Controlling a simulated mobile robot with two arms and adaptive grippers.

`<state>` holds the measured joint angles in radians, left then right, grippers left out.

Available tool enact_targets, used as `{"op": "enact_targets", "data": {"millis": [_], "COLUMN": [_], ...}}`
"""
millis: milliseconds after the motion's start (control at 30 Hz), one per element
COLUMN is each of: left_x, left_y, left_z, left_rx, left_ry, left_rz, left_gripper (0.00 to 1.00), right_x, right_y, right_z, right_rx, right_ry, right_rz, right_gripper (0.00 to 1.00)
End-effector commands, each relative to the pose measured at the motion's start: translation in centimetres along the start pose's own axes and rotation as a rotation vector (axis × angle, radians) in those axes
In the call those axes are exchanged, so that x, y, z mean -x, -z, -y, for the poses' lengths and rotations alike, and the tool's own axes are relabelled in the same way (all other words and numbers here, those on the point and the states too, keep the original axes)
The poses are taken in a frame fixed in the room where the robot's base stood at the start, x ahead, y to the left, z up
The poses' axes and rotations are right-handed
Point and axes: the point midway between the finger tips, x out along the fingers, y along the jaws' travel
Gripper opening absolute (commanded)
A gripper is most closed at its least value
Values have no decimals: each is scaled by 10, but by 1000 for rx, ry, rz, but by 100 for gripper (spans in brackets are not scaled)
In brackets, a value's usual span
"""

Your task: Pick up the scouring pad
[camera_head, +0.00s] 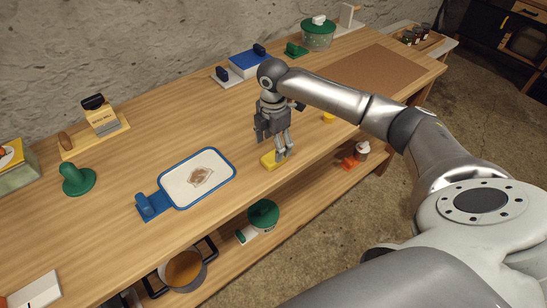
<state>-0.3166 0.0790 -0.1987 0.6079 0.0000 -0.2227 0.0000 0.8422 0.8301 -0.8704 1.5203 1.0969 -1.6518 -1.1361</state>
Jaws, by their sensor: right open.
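A small yellow block-like pad, which looks like the scouring pad (268,163), lies on the wooden table near its front edge. My right gripper (284,155) points down right at the pad, with its fingers apart at the pad's right side. The fingers hide part of the pad, and I cannot tell whether they touch it. My left gripper is not in view.
A blue-rimmed white tray (226,160) with a tan piece on it lies left of the pad. A green knobbed tool (77,180) stands farther left. A small yellow item (329,118) lies right of my gripper. A brown mat (378,72) covers the table's right end.

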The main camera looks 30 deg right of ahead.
Motion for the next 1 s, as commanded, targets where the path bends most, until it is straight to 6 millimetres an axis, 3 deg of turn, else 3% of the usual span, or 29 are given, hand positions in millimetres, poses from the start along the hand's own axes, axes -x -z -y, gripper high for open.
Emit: {"op": "enact_targets", "data": {"millis": [300,567,900,1000], "left_x": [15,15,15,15], "left_y": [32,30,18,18], "left_z": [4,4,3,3], "left_rx": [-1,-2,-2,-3], "left_ry": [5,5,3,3], "left_rz": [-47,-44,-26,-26], "left_gripper": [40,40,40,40], "right_x": [-42,-46,-46,-46], "right_y": [2,2,2,2], "right_z": [6,6,6,5], "right_rx": [-1,0,0,0], "right_ry": [3,2,1,1], "right_rz": [-1,0,0,0], "right_gripper": [70,70,28,28]}}
